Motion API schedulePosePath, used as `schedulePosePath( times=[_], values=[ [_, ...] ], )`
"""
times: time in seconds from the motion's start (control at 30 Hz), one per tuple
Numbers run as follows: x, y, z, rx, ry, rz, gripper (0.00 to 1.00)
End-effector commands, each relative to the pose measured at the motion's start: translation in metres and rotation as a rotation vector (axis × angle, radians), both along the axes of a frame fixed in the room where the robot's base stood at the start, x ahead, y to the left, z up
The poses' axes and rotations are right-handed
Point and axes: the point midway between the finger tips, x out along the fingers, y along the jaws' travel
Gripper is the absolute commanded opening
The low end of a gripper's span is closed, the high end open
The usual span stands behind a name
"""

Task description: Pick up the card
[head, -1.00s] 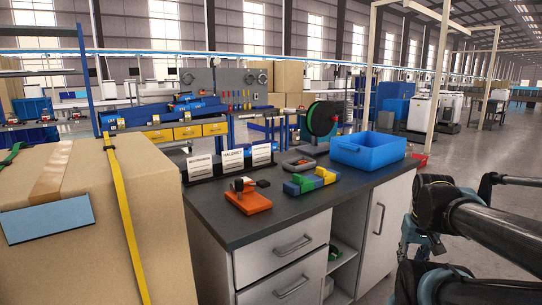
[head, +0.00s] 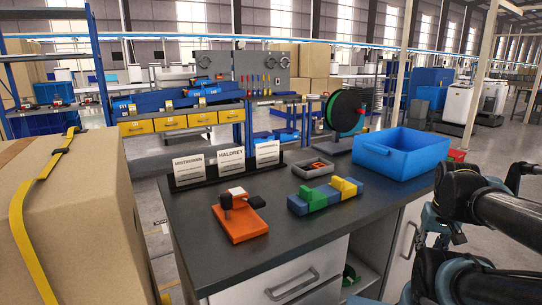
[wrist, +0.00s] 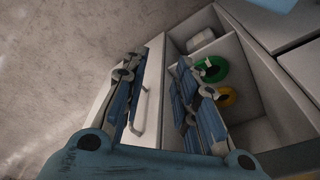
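Three white printed cards stand upright in a dark holder (head: 212,179) at the back left of the dark desk top. The left card (head: 189,170) has small print I cannot read surely, the middle card (head: 231,162) reads HALDREY, and the right card (head: 267,154) is too small to read surely. My gripper (wrist: 160,68) is open and empty in the wrist view, with its two blue-grey fingers apart. It points down beside the desk's cabinet front, away from the cards. In the head view my arm is at the right edge.
On the desk (head: 345,218) are an orange fixture (head: 240,225), coloured blocks (head: 325,195), a grey tray (head: 314,170), a spool (head: 345,113) and a blue bin (head: 394,153). A large cardboard box (head: 80,230) stands close at left. The desk's front strip is clear.

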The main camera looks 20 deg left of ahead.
Motion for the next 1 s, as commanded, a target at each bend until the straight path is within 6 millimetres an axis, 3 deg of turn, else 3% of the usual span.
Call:
schedulePosePath(
  times=[0.2, 0.27, 0.37, 0.67, 1.0],
  values=[
    [-0.002, 0.000, 0.002, 0.000, -0.003, 0.002, 0.28],
    [-0.006, 0.001, 0.008, -0.001, -0.010, 0.013, 0.28],
    [0.003, 0.005, 0.023, -0.006, -0.007, 0.062, 0.28],
    [0.068, 0.045, 0.113, -0.044, 0.017, 0.405, 0.28],
    [0.149, 0.119, 0.207, -0.089, 0.043, 0.844, 0.28]
  ],
)
